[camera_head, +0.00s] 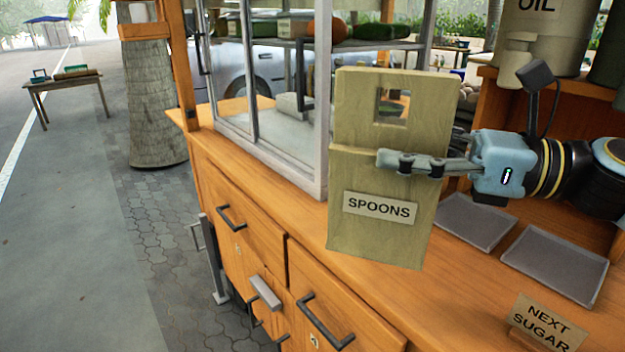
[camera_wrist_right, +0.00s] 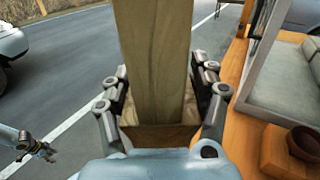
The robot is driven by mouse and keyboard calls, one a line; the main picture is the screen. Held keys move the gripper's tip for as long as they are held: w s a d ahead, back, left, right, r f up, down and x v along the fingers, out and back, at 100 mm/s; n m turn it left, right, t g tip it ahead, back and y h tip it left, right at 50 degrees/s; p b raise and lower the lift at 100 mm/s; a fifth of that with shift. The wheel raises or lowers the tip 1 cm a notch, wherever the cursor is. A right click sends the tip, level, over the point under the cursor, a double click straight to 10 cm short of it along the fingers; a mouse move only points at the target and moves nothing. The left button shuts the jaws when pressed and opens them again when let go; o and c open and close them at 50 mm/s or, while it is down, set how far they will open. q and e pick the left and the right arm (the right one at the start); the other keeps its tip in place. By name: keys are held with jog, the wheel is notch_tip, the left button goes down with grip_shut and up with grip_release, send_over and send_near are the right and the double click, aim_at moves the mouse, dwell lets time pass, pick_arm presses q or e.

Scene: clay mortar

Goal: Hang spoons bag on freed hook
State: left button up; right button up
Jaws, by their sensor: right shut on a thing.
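The spoons bag (camera_head: 380,235) is a tan, flat bag with a SPOONS label and a square cut-out near its top. It hangs upright above the counter, in front of the glass case. My right gripper (camera_head: 385,160) comes from the right and is shut on its middle. In the right wrist view the bag (camera_wrist_right: 155,60) stands between the two fingers of my right gripper (camera_wrist_right: 160,95). What looks like my left gripper (camera_wrist_right: 40,150) shows small at the lower left there; its jaws are unclear. I cannot make out a free hook in either view.
The glass case (camera_head: 262,100) stands on the wooden counter (camera_head: 285,205), beside a wooden post (camera_head: 183,65). Two grey trays (camera_head: 555,262) and a NEXT SUGAR sign (camera_head: 540,322) are at the right. An OIL container (camera_head: 545,35) stands behind. Open pavement lies left.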

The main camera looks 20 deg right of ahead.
jog(key=w+d+m+t+h, duration=0.1)
jog(key=w+d+t+h, duration=0.1)
jog(key=w+d+f+m+t+h, duration=0.1)
jog(key=w+d+m, duration=0.1)
jog(key=shift+w+d+t+h, duration=0.15)
jog(key=shift+t+h, duration=0.25)
jog(key=d+m+h, duration=0.1)
jog(key=w+d+r+m+t+h, duration=0.1)
jog(key=d, duration=0.1)
jog(key=w+d+m+t+h, duration=0.1)
jog(key=d, duration=0.1)
jog(key=shift+w+d+r+h, duration=0.15)
jog(key=shift+w+d+h, duration=0.05)
jog(key=shift+d+h, duration=0.1)
jog(key=shift+a, duration=0.1)
notch_tip(320, 180, down, 10)
jog(key=b, duration=0.8)
jog(key=shift+r+b, duration=0.15)
jog(key=shift+b, duration=0.15)
